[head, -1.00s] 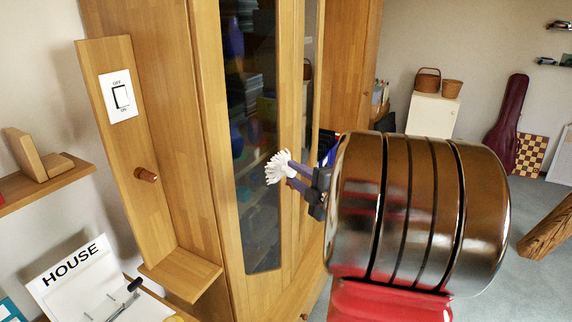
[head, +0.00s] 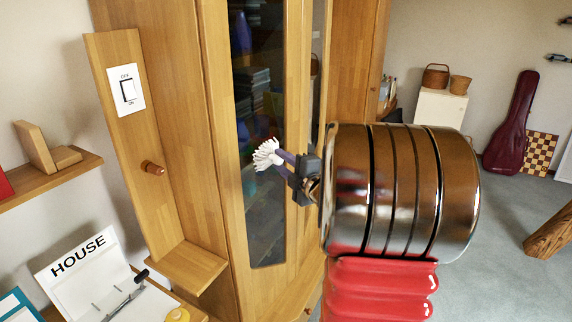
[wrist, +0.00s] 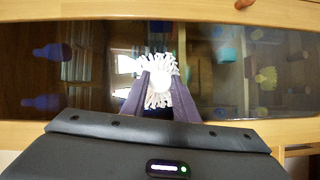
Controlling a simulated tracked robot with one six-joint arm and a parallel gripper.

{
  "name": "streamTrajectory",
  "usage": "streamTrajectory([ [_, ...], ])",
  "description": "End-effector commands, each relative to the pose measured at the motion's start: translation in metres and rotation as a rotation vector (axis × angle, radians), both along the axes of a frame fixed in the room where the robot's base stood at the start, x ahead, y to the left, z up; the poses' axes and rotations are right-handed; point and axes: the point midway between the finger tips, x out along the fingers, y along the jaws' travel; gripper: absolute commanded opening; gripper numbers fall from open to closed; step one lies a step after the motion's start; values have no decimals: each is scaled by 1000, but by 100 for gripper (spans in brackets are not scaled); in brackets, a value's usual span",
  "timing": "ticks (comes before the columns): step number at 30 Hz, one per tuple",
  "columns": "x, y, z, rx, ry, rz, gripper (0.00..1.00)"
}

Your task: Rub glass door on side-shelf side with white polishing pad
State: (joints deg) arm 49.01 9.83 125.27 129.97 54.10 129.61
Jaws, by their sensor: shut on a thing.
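My gripper (head: 284,162) is shut on the white polishing pad (head: 267,154), a fringed, mop-like pad. The pad is in front of the left glass door (head: 262,215) of the wooden cabinet, the door nearer the side shelf. In the wrist view the pad (wrist: 159,84) sits between the dark purple fingers (wrist: 152,97), over the glass (wrist: 90,75). I cannot tell whether the pad touches the glass. Bottles and other items show in and through the glass.
A wooden side panel with a switch (head: 128,90), a peg (head: 153,168) and a small ledge (head: 187,268) stands left of the cabinet. A wall shelf (head: 50,180) and a HOUSE board (head: 85,265) are further left. Open floor (head: 490,240) lies at right, with a timber beam (head: 550,230).

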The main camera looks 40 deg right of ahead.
Motion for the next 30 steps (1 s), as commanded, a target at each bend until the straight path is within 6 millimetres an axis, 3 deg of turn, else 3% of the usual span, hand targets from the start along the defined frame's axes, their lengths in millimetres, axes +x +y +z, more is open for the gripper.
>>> streamTrajectory([
  [30, 6, 1, 0, 0, -1, 1, 9],
])
